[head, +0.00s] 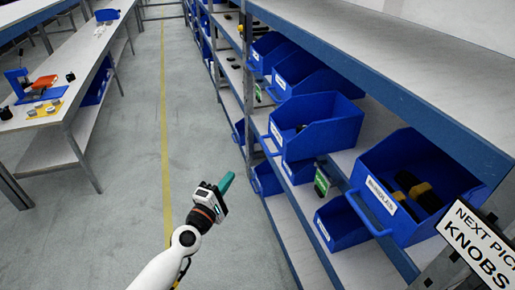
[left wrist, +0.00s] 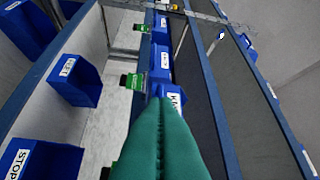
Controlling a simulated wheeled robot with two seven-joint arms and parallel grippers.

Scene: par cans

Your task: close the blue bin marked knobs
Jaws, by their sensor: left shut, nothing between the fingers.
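My left gripper (head: 227,181) has teal fingers pressed together with nothing between them, out over the aisle to the left of the shelf. In the left wrist view its fingers (left wrist: 160,108) fill the lower middle. Just past their tips is a blue bin (left wrist: 174,97) whose white label starts with what looks like a K; the rest is hidden by the fingers. In the head view a blue bin (head: 328,133) sticks out from the shelf and may be the same one, but its label is too small to read. My right gripper is not in view.
A "NEXT PICK KNOBS" sign (head: 480,245) stands at the lower right. A large blue bin (head: 402,231) with dark and yellow items sits nearby. More blue bins line the shelf (head: 430,108). A workbench (head: 70,110) is at left. The aisle floor (head: 195,100) is clear.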

